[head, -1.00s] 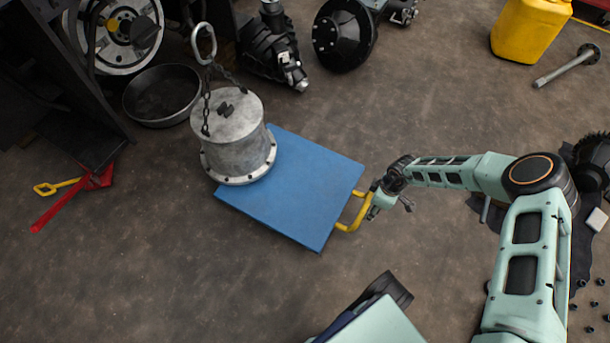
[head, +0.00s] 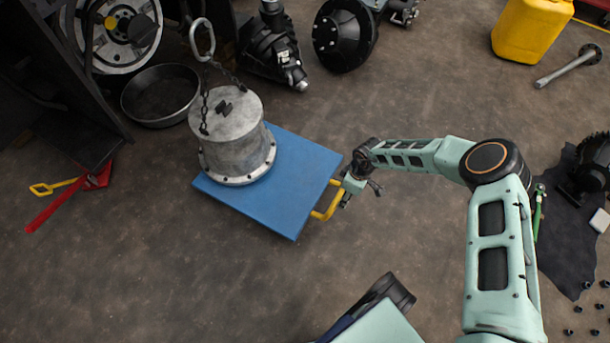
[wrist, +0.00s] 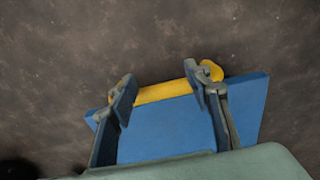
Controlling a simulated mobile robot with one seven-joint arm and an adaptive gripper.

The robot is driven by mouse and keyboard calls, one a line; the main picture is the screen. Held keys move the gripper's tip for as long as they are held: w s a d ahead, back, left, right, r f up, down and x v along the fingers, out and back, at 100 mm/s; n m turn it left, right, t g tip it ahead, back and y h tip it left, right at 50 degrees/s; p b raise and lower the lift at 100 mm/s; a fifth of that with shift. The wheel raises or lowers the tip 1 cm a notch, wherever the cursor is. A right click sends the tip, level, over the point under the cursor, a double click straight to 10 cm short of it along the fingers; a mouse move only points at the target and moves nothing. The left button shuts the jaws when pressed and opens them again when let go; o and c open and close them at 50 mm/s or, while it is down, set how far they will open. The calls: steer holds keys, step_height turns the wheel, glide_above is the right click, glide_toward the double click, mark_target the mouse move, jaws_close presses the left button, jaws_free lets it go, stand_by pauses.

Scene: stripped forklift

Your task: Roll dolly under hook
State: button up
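The blue flat dolly (head: 290,195) lies on the floor, with a yellow handle (head: 325,209) at its right end. My gripper (head: 346,190) is at that handle. In the wrist view, its two fingers (wrist: 161,92) are spread, and the yellow handle bar (wrist: 165,92) runs across between them. A grey flanged metal cylinder (head: 232,140) overlaps the dolly's left part; I cannot tell whether its base touches the deck. Chains rise from it to a metal ring (head: 202,38). No separate hook shows above the ring.
A black round pan (head: 160,95) and a dark frame with a wheel (head: 120,35) stand at the upper left. A red and yellow tool (head: 70,195) lies at the left. Dark machine parts (head: 342,35) are at the top.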

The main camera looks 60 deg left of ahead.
steer(key=s+a, duration=0.2)
steer(key=a, duration=0.2)
steer(key=s+a, duration=0.2)
steer(key=a, duration=0.2)
steer(key=s+a, duration=0.2)
steer(key=a, duration=0.1)
steer(key=shift+s+a, duration=0.15)
steer(key=shift+a, duration=0.25)
steer(key=w+d+p, duration=0.4)
steer(key=d+p, duration=0.2)
steer(key=d, duration=0.2)
step_height(320, 180, up, 9)
steer(key=p, duration=0.7)
steer(key=shift+a+r, duration=0.2)
steer(key=shift+a, duration=0.05)
steer(key=shift+w, duration=0.1)
